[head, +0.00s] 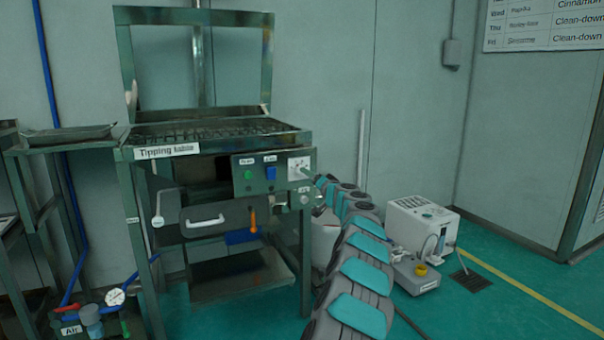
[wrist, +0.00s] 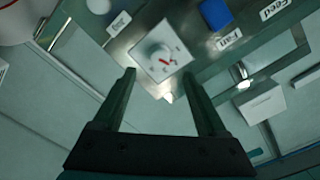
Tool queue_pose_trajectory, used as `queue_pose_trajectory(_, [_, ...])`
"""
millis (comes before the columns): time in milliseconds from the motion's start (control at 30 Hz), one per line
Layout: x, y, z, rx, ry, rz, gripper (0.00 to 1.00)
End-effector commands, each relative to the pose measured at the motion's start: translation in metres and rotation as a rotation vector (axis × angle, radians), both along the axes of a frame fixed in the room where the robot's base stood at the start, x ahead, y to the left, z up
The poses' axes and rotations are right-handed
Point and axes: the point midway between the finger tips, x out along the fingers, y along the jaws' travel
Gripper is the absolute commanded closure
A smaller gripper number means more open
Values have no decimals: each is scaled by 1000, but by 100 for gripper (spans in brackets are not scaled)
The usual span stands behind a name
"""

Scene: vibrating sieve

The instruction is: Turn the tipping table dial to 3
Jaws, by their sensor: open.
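The tipping table (head: 163,151) stands against the wall in the head view, with a control panel on its front. The dial (head: 299,167) is on a white square plate at the panel's right end. In the wrist view the dial (wrist: 160,58) shows a pale round knob with a red mark; the numbers are too small to read. My gripper (wrist: 159,76) is open and empty, its two fingertips on either side of the dial plate's lower part in the picture. Whether they touch cannot be told. In the head view my arm reaches the panel from the right and hides the fingers.
A green button (head: 248,174) and a blue switch (head: 271,173) sit left of the dial. An orange-handled lever (head: 253,220) and a white handle (head: 205,221) are below. A white machine (head: 421,222) stands on the floor to the right. The green floor at far right is mostly clear.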

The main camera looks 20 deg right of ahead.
Motion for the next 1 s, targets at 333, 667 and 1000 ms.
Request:
queue_pose_trajectory(333, [28, 0, -1, -3, 4, -1, 25])
queue_pose_trajectory(667, [55, 1, 1, -5, 3, 1, 25])
queue_pose_trajectory(1000, [69, 3, -2, 3, 3, 3, 25])
